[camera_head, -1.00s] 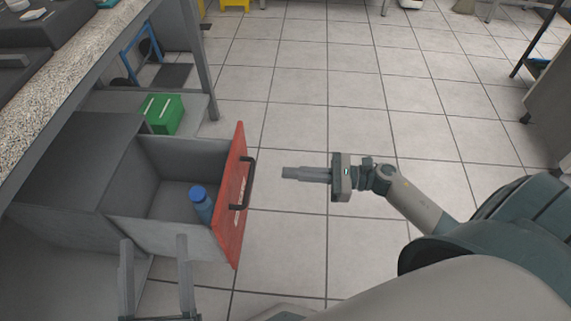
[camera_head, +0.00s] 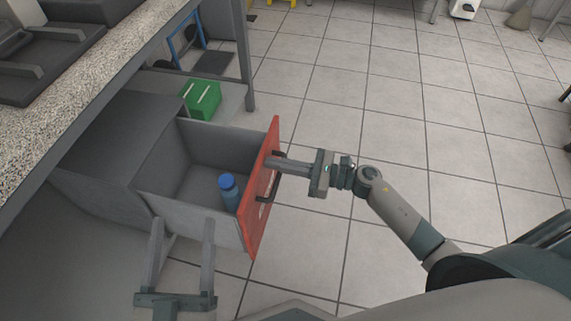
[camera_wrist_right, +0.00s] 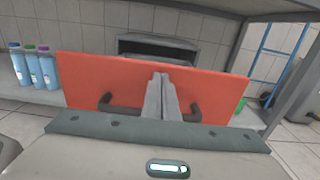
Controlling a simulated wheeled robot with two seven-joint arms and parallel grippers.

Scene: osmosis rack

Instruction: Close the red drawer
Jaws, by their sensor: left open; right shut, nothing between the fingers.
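The red drawer (camera_head: 262,215) stands pulled out of its grey cabinet (camera_head: 105,150) under the counter. Its red front has a dark handle, and its grey box holds a blue bottle (camera_head: 229,192). My right gripper (camera_head: 270,162) is shut and empty, with its fingertips at the drawer front near the handle. In the right wrist view the shut fingers (camera_wrist_right: 160,92) overlap the red front (camera_wrist_right: 90,75) between the ends of the handle (camera_wrist_right: 122,111); whether they touch is unclear. My left gripper (camera_head: 182,235) is open and empty, by the near side of the drawer box.
A speckled countertop (camera_head: 95,70) runs above the cabinet. A green box (camera_head: 200,99) sits on the low shelf behind the drawer, near a counter leg (camera_head: 243,60). Several blue bottles (camera_wrist_right: 35,68) stand at left in the wrist view.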

